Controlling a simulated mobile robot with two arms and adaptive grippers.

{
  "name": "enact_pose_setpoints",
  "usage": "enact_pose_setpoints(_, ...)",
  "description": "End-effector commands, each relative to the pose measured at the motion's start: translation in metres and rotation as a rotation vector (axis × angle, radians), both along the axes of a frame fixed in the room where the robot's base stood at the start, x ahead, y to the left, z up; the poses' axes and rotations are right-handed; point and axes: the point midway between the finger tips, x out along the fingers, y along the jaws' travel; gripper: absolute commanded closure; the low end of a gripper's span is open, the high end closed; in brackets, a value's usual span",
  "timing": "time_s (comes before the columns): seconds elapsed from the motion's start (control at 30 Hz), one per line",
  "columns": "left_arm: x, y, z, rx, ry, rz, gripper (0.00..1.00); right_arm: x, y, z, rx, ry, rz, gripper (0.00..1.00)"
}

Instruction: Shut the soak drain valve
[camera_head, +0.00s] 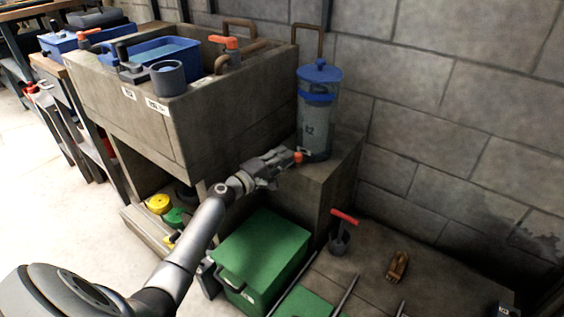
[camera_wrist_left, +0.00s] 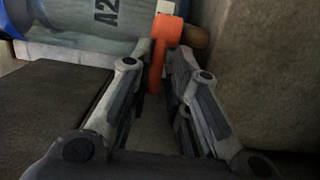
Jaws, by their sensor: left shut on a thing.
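An orange valve lever (camera_head: 298,157) sits low beside a clear cylinder (camera_head: 315,125) with a blue lid. In the left wrist view the lever (camera_wrist_left: 158,68) hangs from a round orange hub on a brown pipe stub, in front of the cylinder (camera_wrist_left: 75,22) marked "A2". My left gripper (camera_head: 284,161) reaches to it from the left. Its fingers (camera_wrist_left: 162,62) are on either side of the lever, shut on it. Whether this lever is the soak drain valve cannot be read from any label. My right gripper is not in view.
A stone trough (camera_head: 130,110) with a blue tub (camera_head: 160,52) and another orange-handled valve (camera_head: 231,43) stands at left. A green box (camera_head: 262,248) is below my arm. A red-handled tool (camera_head: 344,216) and a brown object (camera_head: 397,266) are at right. A block wall closes the back.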

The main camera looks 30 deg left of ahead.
Motion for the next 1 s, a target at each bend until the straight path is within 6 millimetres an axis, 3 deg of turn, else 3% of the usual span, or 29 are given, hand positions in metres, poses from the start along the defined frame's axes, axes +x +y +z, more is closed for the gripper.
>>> enact_pose_setpoints(0.03, 0.0025, 0.0023, 0.0091, -0.003, -0.017, -0.001, 1.0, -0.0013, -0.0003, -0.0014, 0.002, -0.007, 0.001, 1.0)
enact_pose_setpoints(0.67, 0.0031, 0.0031, 0.0108, -0.005, -0.018, -0.013, 1.0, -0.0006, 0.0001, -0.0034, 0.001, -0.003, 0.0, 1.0)
enact_pose_setpoints(0.7, 0.0031, 0.0031, 0.0108, -0.005, -0.018, -0.013, 0.78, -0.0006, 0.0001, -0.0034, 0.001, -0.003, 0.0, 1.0)
enact_pose_setpoints(0.77, 0.003, 0.0032, 0.0106, -0.005, -0.017, -0.013, 0.71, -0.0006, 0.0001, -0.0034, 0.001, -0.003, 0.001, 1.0)
enact_pose_setpoints(1.0, 0.0023, 0.0022, 0.0068, -0.004, -0.012, -0.015, 0.68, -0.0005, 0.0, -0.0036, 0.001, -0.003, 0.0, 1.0)
